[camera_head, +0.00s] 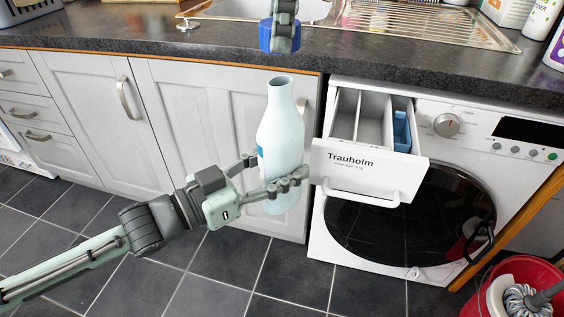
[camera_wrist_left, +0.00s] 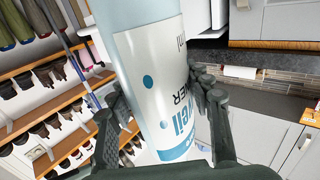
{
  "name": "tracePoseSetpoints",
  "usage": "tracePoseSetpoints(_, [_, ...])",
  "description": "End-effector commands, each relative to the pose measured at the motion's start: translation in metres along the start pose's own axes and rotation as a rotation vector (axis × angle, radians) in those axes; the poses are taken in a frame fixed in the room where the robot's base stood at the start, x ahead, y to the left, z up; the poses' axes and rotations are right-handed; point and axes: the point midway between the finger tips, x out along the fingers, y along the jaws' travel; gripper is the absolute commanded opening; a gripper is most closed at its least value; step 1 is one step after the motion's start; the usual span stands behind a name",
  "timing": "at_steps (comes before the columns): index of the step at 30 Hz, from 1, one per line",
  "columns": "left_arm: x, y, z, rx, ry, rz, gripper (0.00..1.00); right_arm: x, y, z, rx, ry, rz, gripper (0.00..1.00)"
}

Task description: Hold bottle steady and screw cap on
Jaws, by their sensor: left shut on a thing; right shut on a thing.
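A pale, light-blue bottle (camera_head: 281,135) stands upright in the head view with its mouth open at the top. My left gripper (camera_head: 277,172) is shut around its lower body, one finger on each side. The left wrist view shows the bottle's white and blue label (camera_wrist_left: 155,85) between the two fingers (camera_wrist_left: 160,92). My right gripper (camera_head: 285,38) is shut on the cap from above. Its far finger is partly hidden.
Behind the bottle are grey cabinet doors (camera_head: 182,120) and the dark countertop (camera_head: 130,30). To the right, a washing machine (camera_head: 330,240) has its detergent drawer (camera_head: 368,165) pulled out close to the bottle. A red bucket (camera_head: 476,300) stands at the lower right.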

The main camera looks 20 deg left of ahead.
Motion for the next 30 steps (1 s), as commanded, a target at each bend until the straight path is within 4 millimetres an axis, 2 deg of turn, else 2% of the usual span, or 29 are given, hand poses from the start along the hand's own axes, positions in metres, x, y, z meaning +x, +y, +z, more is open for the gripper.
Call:
tracePoseSetpoints(14, [0.000, 0.000, -0.001, 0.001, 0.003, 0.001, 0.00, 0.037, 0.000, -0.005, -0.001, 0.001, 0.000, 0.30])
tracePoseSetpoints(30, [0.000, 0.000, -0.001, 0.001, 0.003, 0.001, 0.00, 0.038, 0.000, -0.004, 0.000, -0.002, 0.000, 0.30])
